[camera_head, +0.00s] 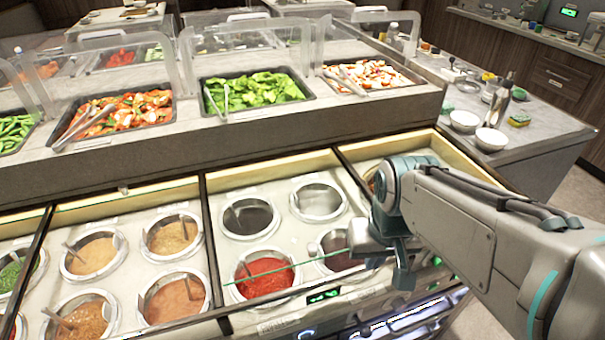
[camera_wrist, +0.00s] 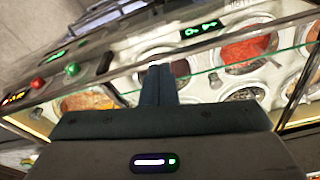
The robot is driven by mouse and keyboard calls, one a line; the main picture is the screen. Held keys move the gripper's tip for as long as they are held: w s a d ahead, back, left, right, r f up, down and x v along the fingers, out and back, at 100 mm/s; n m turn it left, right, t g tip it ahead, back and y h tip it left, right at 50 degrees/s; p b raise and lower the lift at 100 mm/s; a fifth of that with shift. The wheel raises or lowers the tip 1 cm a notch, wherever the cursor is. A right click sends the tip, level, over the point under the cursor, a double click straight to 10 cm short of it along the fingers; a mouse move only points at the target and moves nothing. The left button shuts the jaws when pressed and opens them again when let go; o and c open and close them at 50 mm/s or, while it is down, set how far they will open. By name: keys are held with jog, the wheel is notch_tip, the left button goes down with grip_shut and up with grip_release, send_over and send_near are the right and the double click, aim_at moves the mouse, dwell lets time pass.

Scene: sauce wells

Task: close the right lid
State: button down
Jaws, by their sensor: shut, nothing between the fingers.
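A clear glass pane with a green edge (camera_head: 290,267), which looks like a lid, crosses the wells right of the middle. Its edge also shows in the wrist view (camera_wrist: 215,70). Being transparent, its full outline and how far it covers the wells are hard to tell. My gripper (camera_head: 402,276) is low at the front right of the sauce counter, beside the dark sauce well (camera_head: 337,248). In the wrist view, my gripper's fingers (camera_wrist: 158,72) are together and empty, close to the glass edge; contact is unclear. My arm hides the wells at the far right.
A red sauce well (camera_head: 265,277) and two rear wells lie near the glass. Dark dividers (camera_head: 205,240) separate the sections. A raised shelf with food trays (camera_head: 255,93) stands behind. The front panel has a green display (camera_head: 323,296). White bowls (camera_head: 490,140) sit on the right counter.

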jog(key=w+a+r+p, duration=0.25)
jog(key=r+p, duration=0.25)
jog(key=r, duration=0.3)
jog(key=n+g+h, duration=0.1)
jog(key=n+g, duration=0.2)
send_over(304, 244)
jog(key=d, duration=0.5)
jog(key=f, duration=0.1)
jog(key=w+a+f+n+g, duration=0.2)
jog(key=w+a+f, duration=0.35)
jog(key=a, duration=0.25)
jog(key=x, duration=0.5)
jog(key=d+p+x, duration=0.1)
jog(key=x, duration=0.2)
jog(key=shift+w+f, duration=0.1)
jog(key=shift+f, duration=0.1)
jog(key=s, duration=0.1)
jog(key=s+d+p, duration=0.1)
jog(key=shift+s+d+r, duration=0.1)
jog(key=shift+s+r, duration=0.1)
jog(key=shift+s, duration=0.15)
jog(key=shift+s+d+f, duration=0.1)
jog(key=shift+s+d, duration=0.05)
jog(key=shift+s, duration=0.25)
